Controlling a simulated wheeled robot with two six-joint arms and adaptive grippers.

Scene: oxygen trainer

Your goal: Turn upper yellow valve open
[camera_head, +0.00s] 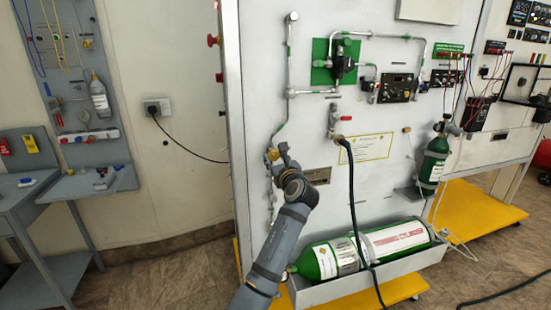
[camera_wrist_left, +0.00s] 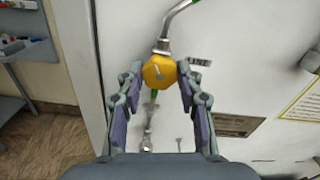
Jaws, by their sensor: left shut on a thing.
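The upper yellow valve (camera_wrist_left: 159,72) shows in the left wrist view as a rounded yellow knob below a bent metal pipe, on the white panel. My left gripper (camera_wrist_left: 158,76) is shut on it, with one finger against each side. In the head view a small part of the yellow valve (camera_head: 271,155) shows beside my left gripper (camera_head: 277,152), at the panel's left side. My left wrist and forearm hide much of the pipe below it. My right gripper is not in view.
A green cylinder (camera_head: 330,262) lies in a grey trough (camera_head: 425,258) low on the panel. A smaller green cylinder (camera_head: 436,160) stands further right. Open floor lies left of the panel.

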